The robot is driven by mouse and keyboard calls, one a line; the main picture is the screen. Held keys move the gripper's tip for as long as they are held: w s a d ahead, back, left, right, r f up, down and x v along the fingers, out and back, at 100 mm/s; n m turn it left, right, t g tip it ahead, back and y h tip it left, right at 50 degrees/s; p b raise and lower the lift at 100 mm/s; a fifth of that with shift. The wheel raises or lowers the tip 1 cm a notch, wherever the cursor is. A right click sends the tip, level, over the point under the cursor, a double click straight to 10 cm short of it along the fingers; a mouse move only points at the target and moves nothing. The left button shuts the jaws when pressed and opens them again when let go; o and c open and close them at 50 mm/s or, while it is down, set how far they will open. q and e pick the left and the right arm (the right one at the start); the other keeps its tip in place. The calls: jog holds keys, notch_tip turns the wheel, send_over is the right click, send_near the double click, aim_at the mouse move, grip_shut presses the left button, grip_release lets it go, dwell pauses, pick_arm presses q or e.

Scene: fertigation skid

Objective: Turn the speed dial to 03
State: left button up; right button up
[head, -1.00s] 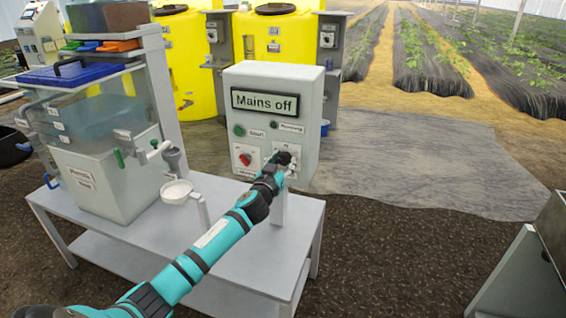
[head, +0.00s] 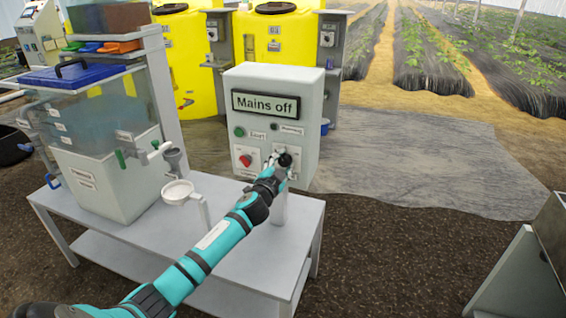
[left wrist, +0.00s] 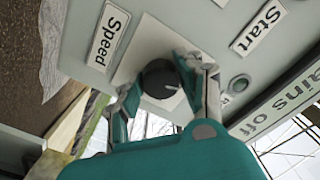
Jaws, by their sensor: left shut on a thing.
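The speed dial (left wrist: 159,78) is a round black knob with a white pointer mark, on a pale plate beside the "Speed" label (left wrist: 109,36). My left gripper (head: 284,161) is at the lower right of the white control box (head: 305,110). In the left wrist view its two fingers (left wrist: 160,82) are on either side of the dial, shut on it. The pointer mark points toward the finger on the right; the scale numbers cannot be read. The display (head: 266,103) reads "Mains off". My right gripper is not in view.
The box also carries a red rotary switch (head: 245,160), a green start button (head: 240,132) and a small dark lamp (head: 273,127). A grey bench (head: 145,240) bears a tank (head: 100,185) and a white funnel cup (head: 177,192) left of my arm. Yellow tanks (head: 280,45) stand behind.

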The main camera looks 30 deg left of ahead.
pick_arm(q)
jog(key=m, duration=0.3)
jog(key=shift+r+m, duration=0.1)
jog(key=shift+m, duration=0.3)
jog(key=m+p, duration=0.1)
jog(key=m, duration=0.3)
jog(key=shift+m, duration=0.3)
jog(key=m+p, duration=0.1)
jog(key=m, duration=0.4)
jog(key=shift+r, duration=0.1)
jog(key=shift+m+p, duration=0.4)
jog(key=shift+m, duration=0.7)
jog(key=o, duration=1.2)
jog(key=shift+c, duration=0.2)
jog(key=shift+s, duration=0.2)
jog(key=v, duration=1.1)
jog(key=shift+s, duration=0.3)
